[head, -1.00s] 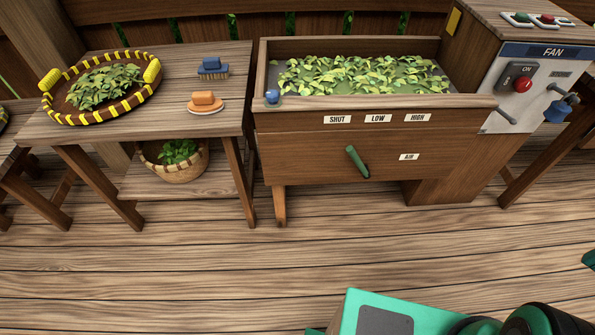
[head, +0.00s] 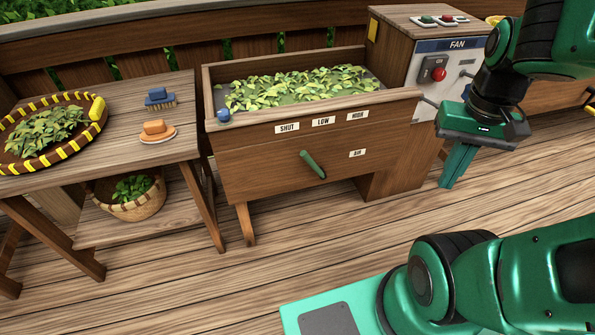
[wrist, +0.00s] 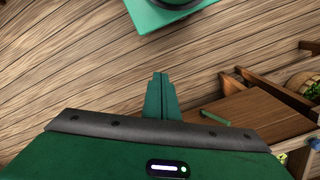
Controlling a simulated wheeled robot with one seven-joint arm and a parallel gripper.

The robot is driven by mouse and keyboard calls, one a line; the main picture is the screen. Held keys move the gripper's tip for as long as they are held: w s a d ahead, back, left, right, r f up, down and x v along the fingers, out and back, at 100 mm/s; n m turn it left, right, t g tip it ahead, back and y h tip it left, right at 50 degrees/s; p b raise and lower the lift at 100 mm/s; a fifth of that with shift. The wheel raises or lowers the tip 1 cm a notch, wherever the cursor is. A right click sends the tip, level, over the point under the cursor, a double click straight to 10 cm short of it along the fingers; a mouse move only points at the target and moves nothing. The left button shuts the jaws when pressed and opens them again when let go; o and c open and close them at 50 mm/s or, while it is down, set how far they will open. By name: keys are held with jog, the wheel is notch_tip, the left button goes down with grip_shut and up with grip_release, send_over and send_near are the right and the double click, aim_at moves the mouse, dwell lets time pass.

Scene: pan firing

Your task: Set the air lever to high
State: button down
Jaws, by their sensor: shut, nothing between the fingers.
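The air lever (head: 313,165) is a green bar on the front of the wooden trough (head: 250,170). Its upper end leans left, towards the SHUT label (head: 287,128); the LOW label (head: 323,121) and HIGH label (head: 358,115) are to the right. The AIR label (head: 357,153) is right of the lever. My gripper (head: 448,186) is shut and empty, pointing down, well right of the lever and apart from it. In the wrist view my fingers (wrist: 161,76) are together, and a small green bar, apparently the lever (wrist: 215,118), shows to their right.
The fan panel (head: 450,70) with a red button (head: 438,74) is close behind my gripper. A basket (head: 130,198) sits below. The floor (head: 200,290) in front is clear.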

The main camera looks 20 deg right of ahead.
jog(key=w+f+n+g+h, duration=0.35)
jog(key=w+f, duration=0.45)
jog(key=w, duration=0.5)
jog(key=n+t+h, duration=0.7)
jog(key=n+t, duration=1.3)
jog(key=t, duration=0.2)
send_near(312, 162)
jog(key=s+a+f, duration=0.2)
jog(key=a+f, duration=0.1)
jog(key=a, duration=0.5)
jog(key=w+d+r, duration=0.5)
jog(key=w+d, duration=0.2)
jog(key=w, duration=0.1)
jog(key=shift+w+d, duration=0.3)
jog(key=shift+d, duration=0.1)
